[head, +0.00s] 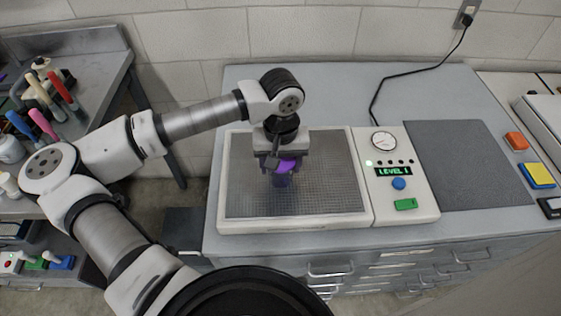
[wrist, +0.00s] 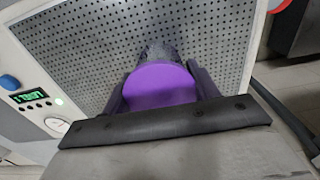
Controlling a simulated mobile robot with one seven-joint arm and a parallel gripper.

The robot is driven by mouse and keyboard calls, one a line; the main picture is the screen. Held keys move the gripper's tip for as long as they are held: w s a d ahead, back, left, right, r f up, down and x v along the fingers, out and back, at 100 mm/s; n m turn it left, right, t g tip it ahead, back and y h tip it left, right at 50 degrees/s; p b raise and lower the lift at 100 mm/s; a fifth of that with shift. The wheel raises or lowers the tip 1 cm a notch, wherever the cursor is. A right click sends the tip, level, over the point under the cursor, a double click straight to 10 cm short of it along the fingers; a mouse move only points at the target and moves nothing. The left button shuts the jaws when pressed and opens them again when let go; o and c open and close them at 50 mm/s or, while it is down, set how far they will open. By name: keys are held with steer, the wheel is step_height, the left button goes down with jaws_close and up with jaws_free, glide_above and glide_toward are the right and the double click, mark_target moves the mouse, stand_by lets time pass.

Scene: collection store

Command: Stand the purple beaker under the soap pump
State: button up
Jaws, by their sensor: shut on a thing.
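The purple beaker (head: 287,165) is held in my gripper (head: 282,168) over the perforated metal plate of a white bench device. In the wrist view the purple beaker (wrist: 160,85) sits between the two dark fingers of my gripper (wrist: 161,92), its round purple face toward the camera. A dark patch shows on the plate just beyond it. I cannot tell whether the beaker touches the plate or hangs just above it. I see no soap pump that I can make out in either view.
The device (head: 404,180) has a dial, a lit "LEVEL 1" display, and blue and green buttons. A grey mat (head: 465,165) lies to its right, with orange and yellow-blue blocks beyond. A left bench (head: 95,60) holds several tools. A black cable crosses the back.

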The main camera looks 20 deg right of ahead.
steer(key=shift+f, duration=0.15)
steer(key=o, duration=1)
step_height(320, 180, up, 12)
steer(key=b, duration=0.3)
steer(key=shift+r, duration=0.2)
